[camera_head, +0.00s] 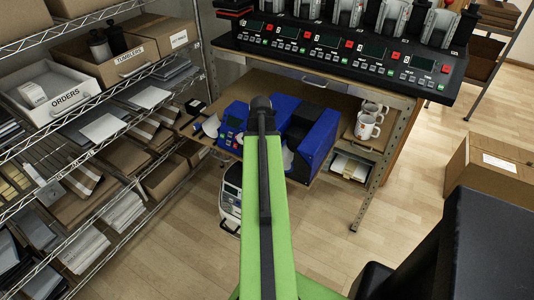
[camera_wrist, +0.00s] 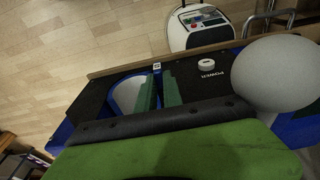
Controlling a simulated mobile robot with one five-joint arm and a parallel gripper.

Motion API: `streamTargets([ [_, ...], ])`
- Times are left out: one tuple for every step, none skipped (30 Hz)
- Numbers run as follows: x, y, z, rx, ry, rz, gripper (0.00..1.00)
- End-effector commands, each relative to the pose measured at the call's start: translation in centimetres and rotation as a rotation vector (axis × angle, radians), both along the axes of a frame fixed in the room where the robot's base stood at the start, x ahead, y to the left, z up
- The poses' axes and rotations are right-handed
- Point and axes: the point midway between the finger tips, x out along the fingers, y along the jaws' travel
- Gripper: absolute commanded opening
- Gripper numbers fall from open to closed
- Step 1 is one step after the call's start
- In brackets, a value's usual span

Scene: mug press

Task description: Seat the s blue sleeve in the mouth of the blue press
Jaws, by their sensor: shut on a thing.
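The blue press (camera_head: 316,140) stands on the shelf under the bench, partly behind my green arm. In the wrist view its black top with the POWER label (camera_wrist: 208,75) lies beside my gripper. My gripper (camera_wrist: 160,90) shows two green fingers, low over the press and close around a small piece with an S tag (camera_wrist: 157,66), which I take for the blue sleeve. A pale curved surface edged in blue (camera_wrist: 127,94) lies just left of the fingers; I cannot tell if it is sleeve or press mouth. How deep the sleeve sits is hidden. The head view hides my fingers.
White mugs (camera_head: 366,127) stand right of the press. A large pale round shape (camera_wrist: 275,75) is close by in the wrist view. A white machine (camera_head: 231,205) stands on the floor below.

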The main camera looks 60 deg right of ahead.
Motion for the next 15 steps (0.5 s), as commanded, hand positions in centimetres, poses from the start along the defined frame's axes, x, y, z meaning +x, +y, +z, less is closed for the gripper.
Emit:
streamTargets([
  [0.23, 0.07, -0.04, 0.001, -0.004, 0.003, 0.0],
  [0.24, 0.08, -0.02, 0.001, -0.004, 0.003, 0.0],
  [0.26, 0.09, -0.01, 0.001, -0.004, 0.003, 0.0],
  [0.27, 0.09, -0.01, 0.001, -0.003, 0.004, 0.0],
  [0.28, 0.1, -0.01, 0.001, -0.003, 0.004, 0.0],
  [0.3, 0.1, 0.0, 0.001, -0.004, 0.004, 0.0],
  [0.31, 0.1, 0.0, 0.001, -0.004, 0.004, 0.14],
  [0.32, 0.11, 0.0, 0.001, -0.004, 0.004, 0.18],
  [0.34, 0.11, 0.0, 0.001, -0.005, 0.004, 0.24],
  [0.35, 0.11, 0.0, 0.001, -0.005, 0.004, 0.28],
  [0.36, 0.12, 0.0, 0.001, -0.005, 0.004, 0.32],
  [0.37, 0.12, 0.01, 0.001, -0.005, 0.004, 0.36],
  [0.38, 0.12, 0.01, 0.001, -0.006, 0.004, 0.36],
  [0.4, 0.13, 0.01, 0.002, -0.006, 0.004, 0.36],
  [0.41, 0.13, 0.01, 0.002, -0.006, 0.004, 0.36],
])
